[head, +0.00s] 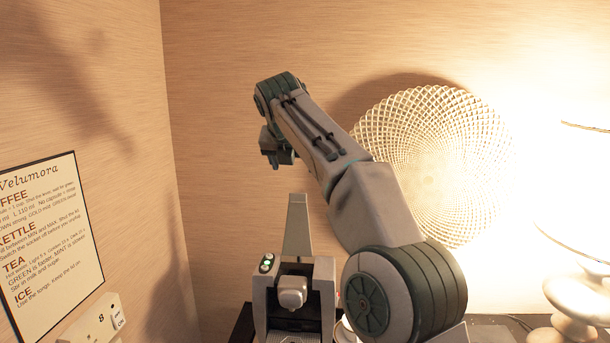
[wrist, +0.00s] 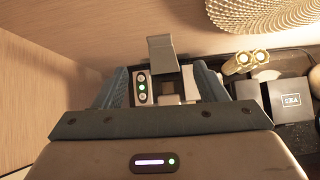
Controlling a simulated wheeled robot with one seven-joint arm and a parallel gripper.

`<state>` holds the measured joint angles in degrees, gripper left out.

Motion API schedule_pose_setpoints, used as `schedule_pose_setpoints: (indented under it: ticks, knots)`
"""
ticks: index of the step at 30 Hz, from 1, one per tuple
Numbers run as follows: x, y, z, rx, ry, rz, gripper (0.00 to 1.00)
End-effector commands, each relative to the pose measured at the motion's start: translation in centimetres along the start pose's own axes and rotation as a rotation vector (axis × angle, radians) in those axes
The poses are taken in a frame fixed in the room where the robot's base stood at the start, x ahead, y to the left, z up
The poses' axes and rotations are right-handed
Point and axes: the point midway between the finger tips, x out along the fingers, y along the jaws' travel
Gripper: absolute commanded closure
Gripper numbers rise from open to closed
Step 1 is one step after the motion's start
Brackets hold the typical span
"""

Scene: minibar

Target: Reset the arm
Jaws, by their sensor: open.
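My arm is raised and bent in the head view, reaching up and to the left in front of the wall. My gripper (head: 277,157) hangs at its far end, above the coffee machine (head: 262,306) and apart from it. In the wrist view my gripper (wrist: 162,80) has its two fingers spread apart with nothing held between them. The coffee machine (wrist: 142,90) shows beyond and between the fingers, with its grey lever (head: 297,228) standing up. Green lights show on its side panel. Part of the machine is hidden by the gripper body in the wrist view.
A woven round wall decoration (head: 432,165) and a bright lamp (head: 575,300) are at the right. A printed sign (head: 42,240) and a switched socket (head: 95,322) are on the left wall.

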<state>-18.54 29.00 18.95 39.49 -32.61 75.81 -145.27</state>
Motion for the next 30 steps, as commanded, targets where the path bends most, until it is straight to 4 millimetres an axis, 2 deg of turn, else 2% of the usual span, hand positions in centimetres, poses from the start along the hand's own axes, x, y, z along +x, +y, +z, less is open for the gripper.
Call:
schedule_pose_setpoints:
  ticks: [5,14,23,30]
  knots:
    - [-0.8,-2.5,-2.7,0.246,0.025,-0.026,0.35]
    - [-1.7,-9.3,-10.5,0.867,0.079,-0.117,0.35]
    - [-2.0,-16.9,-21.3,1.562,0.101,-0.253,0.35]
    - [-1.9,-22.5,-32.1,2.161,0.086,-0.390,0.35]
